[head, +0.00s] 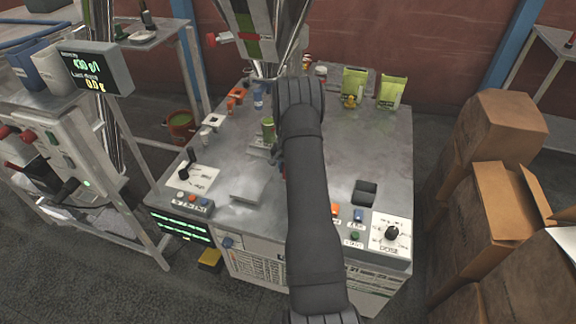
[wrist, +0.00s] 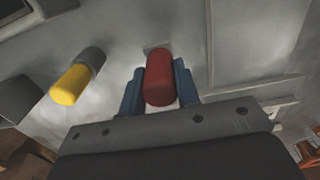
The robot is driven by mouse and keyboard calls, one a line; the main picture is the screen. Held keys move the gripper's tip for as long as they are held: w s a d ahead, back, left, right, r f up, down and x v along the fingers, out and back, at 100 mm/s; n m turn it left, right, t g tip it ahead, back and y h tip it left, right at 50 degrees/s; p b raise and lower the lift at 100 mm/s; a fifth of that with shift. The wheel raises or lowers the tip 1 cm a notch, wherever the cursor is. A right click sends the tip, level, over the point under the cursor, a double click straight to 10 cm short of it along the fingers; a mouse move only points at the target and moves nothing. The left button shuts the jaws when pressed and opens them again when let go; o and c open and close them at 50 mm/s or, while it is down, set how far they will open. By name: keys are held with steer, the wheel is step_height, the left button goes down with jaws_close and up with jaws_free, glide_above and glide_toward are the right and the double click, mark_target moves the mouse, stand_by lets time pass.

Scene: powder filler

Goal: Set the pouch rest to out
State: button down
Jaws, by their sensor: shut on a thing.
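My gripper (wrist: 160,92) is shut on a red rounded handle (wrist: 159,78) in the wrist view, with one blue finger on each side. A yellow-tipped handle with a grey collar (wrist: 72,90) stands to its left, apart from the fingers. In the head view my dark arm reaches over the middle of the machine top and hides most of the gripper and the handle.
The grey machine top (head: 235,160) has a black lever (head: 187,160) at left, a dose knob (head: 391,233) at front right and a dark square recess (head: 365,192). Two green pouches (head: 354,82) (head: 391,91) stand at the back. Cardboard boxes (head: 500,130) are stacked at right.

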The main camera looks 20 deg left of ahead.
steer(key=s, duration=2)
steer(key=shift+s, duration=0.2)
steer(key=c, duration=1.1)
jaws_free()
steer(key=shift+r, duration=0.1)
step_height(320, 180, up, 17)
steer(key=shift+r, duration=0.1)
